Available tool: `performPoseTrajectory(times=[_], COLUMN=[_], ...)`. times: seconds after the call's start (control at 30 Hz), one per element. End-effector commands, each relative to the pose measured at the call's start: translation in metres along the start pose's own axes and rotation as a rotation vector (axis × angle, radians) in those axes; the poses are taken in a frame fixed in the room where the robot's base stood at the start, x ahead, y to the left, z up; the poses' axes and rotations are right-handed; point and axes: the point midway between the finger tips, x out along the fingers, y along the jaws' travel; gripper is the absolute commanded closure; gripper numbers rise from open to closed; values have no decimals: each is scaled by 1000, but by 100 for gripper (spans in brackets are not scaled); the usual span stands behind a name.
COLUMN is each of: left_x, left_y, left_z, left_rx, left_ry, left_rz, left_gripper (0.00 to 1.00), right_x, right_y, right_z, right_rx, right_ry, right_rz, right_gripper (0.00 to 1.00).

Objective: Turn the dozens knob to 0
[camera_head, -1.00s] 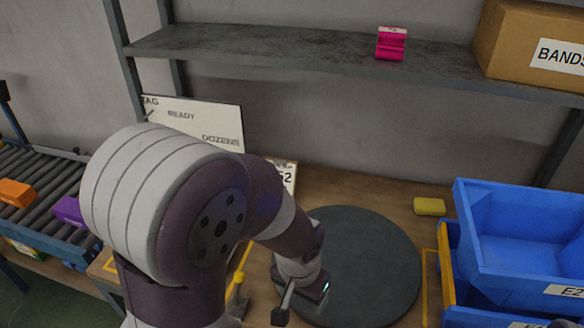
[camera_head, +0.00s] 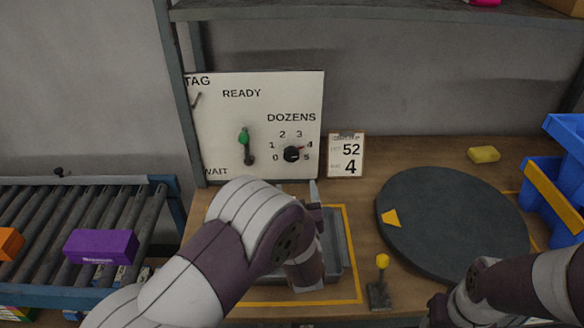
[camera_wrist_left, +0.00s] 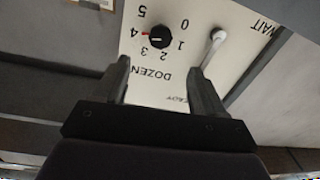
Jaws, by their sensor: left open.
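The dozens knob (camera_head: 291,154) is a black dial on the white panel (camera_head: 225,120), with numbers around it from 0 to 5. Its red mark points at 4. In the left wrist view the knob (camera_wrist_left: 160,37) appears upside down, beyond and between the fingertips, its red mark also towards 4. My left gripper (camera_head: 313,190) is below and in front of the panel, apart from the knob. Its two fingers (camera_wrist_left: 162,78) are spread with nothing between them. My right arm shows at the lower right; its gripper (camera_head: 438,310) is dark and partly cut off.
A green-tipped lever (camera_head: 246,146) is left of the knob. A card (camera_head: 345,156) reading 52 and 4 stands right of the panel. A round dark turntable (camera_head: 455,220), a yellow-knobbed stick (camera_head: 381,280) and blue bins (camera_head: 560,165) lie right. A roller conveyor (camera_head: 70,270) carries a purple box (camera_head: 100,246).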

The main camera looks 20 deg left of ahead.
Motion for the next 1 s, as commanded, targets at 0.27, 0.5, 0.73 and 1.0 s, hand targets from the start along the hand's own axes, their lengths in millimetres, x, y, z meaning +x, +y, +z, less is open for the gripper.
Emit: performPoseTrajectory(times=[0.27, 0.5, 0.73, 1.0], left_x=[68, 110, 118, 117], left_y=[-2, -1, -1, -1], left_z=[-2, -1, -2, -2], left_rx=[0, 1, 1, 1], left_ry=[1, 0, -1, -1], left_rz=[-4, -1, 0, 1], left_gripper=[29, 29, 29, 81], right_x=[-3, -4, -4, -4], right_y=[0, 0, 0, 0], right_z=[0, 0, 0, 0], right_rx=[0, 0, 0, 0], right_ry=[0, 0, 0, 0], right_rz=[0, 0, 0, 0], right_gripper=[46, 46, 46, 46])
